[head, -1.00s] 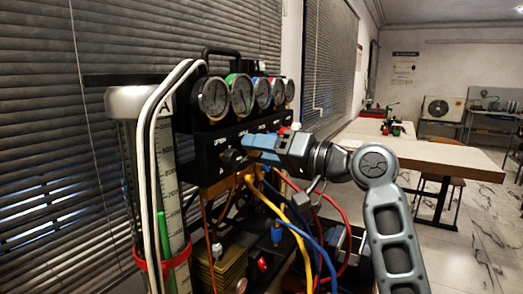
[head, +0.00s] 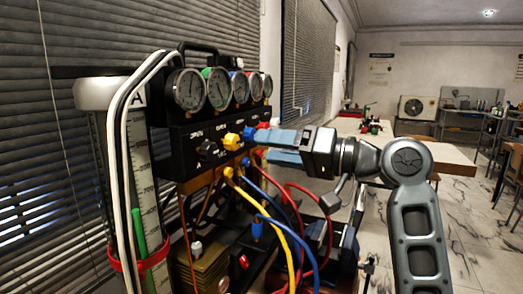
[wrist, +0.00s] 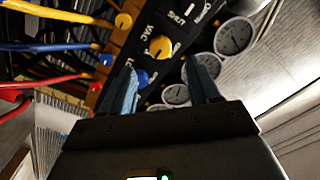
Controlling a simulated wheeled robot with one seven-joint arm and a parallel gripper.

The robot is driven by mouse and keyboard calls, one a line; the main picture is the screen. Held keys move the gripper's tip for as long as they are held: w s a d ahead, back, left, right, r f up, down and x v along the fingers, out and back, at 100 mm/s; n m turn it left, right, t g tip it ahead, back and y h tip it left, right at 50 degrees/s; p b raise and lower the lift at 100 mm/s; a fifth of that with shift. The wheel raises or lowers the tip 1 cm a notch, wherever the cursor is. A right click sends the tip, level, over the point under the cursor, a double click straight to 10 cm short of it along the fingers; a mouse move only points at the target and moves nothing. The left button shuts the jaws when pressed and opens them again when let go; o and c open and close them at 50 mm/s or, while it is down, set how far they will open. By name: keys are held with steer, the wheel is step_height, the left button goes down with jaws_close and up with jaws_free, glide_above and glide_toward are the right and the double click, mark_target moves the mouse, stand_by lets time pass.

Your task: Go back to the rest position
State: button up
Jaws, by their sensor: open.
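My gripper (head: 268,148) is in front of the right part of the black gauge panel in the head view. Its two blue fingers are spread apart with nothing held between them. The wrist view also shows the fingers (wrist: 165,85) open, with a blue knob (wrist: 142,78) seen between them. I cannot tell whether a finger touches the panel. A yellow knob (head: 232,141) and a black knob (head: 207,149) sit on the panel face (head: 180,137) left of the fingers. Part of the panel behind the fingers is hidden.
Round gauges (head: 189,89) line the panel top. Yellow, blue and red hoses (head: 283,236) hang below my gripper. A clear graduated cylinder (head: 143,180) with white hoses stands at left. A table (head: 455,160) stands behind.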

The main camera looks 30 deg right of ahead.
stand_by(0.5)
steer(key=s+a+f+m+t+h, duration=0.1)
steer(key=s+f+m+h, duration=0.1)
steer(key=f, duration=0.5)
steer(key=s+f+m+h, duration=0.2)
steer(key=f, duration=0.6)
steer(key=s+a+f+h, duration=0.2)
steer(key=s+f+h, duration=0.4)
steer(key=s+f, duration=0.95)
steer(key=s+a+r+n, duration=0.1)
steer(key=s+n, duration=0.2)
steer(key=s, duration=0.9)
steer(key=s+r+n, duration=0.2)
steer(key=s+n, duration=0.1)
steer(key=s, duration=0.9)
steer(key=shift+a+g+h, duration=0.3)
steer(key=shift+a+g, duration=0.1)
steer(key=shift+c, duration=0.4)
